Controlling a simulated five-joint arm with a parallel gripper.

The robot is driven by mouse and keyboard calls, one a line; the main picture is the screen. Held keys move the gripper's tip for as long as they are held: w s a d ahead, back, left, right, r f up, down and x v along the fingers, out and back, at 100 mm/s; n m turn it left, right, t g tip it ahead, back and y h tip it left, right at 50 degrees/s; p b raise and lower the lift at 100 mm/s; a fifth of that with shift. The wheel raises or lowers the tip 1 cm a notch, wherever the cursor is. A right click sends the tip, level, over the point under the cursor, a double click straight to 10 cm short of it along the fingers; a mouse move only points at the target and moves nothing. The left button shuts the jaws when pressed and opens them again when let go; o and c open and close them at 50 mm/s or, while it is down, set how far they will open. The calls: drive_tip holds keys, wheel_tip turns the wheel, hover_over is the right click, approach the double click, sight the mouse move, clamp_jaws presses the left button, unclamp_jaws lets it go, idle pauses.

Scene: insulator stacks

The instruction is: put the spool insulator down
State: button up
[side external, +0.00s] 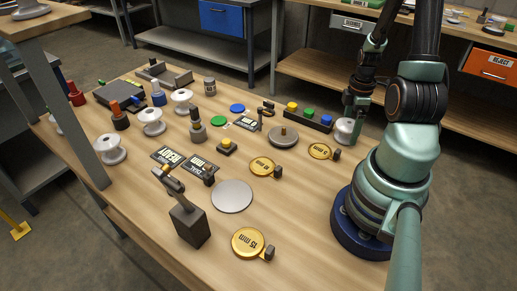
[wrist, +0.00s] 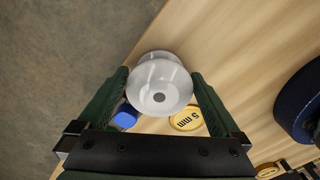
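The white spool insulator (side external: 344,131) is at the far right of the table, beside my arm. In the wrist view the spool insulator (wrist: 160,88) sits between the two dark green fingers of my gripper (wrist: 160,82), which meet its sides. The gripper (side external: 352,116) is shut on it, with one flange turned toward the wrist camera. Its lower end is near the table's edge; I cannot tell whether it touches the top. Other white spools (side external: 110,151) stand at the left of the table.
A bar with yellow, green and blue buttons (side external: 308,116) lies left of the held spool. A yellow 5 mm tape disc (side external: 320,151) lies just in front. A grey round disc (side external: 283,136) is farther left. A light grey flat disc (side external: 232,196) lies mid-table, with bare wood to its right.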

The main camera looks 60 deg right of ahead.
sight(351, 122)
wheel_tip(351, 122, up, 12)
drive_tip(key=w+a+r+m+t+h, duration=0.1)
drive_tip(key=w+a+r+m+t, duration=0.15)
drive_tip(key=w+a+r, duration=0.55)
drive_tip(key=w+a+r+m+t, duration=0.1)
drive_tip(key=w+a+m, duration=0.1)
drive_tip(key=a, duration=0.6)
drive_tip(key=w+a+r+m+t+y, duration=0.1)
drive_tip(key=w+a+r+m+t, duration=0.1)
drive_tip(key=a, duration=0.7)
drive_tip(key=shift+w+a+r, duration=0.2)
drive_tip(key=shift+w+r, duration=0.1)
drive_tip(key=shift+w, duration=0.45)
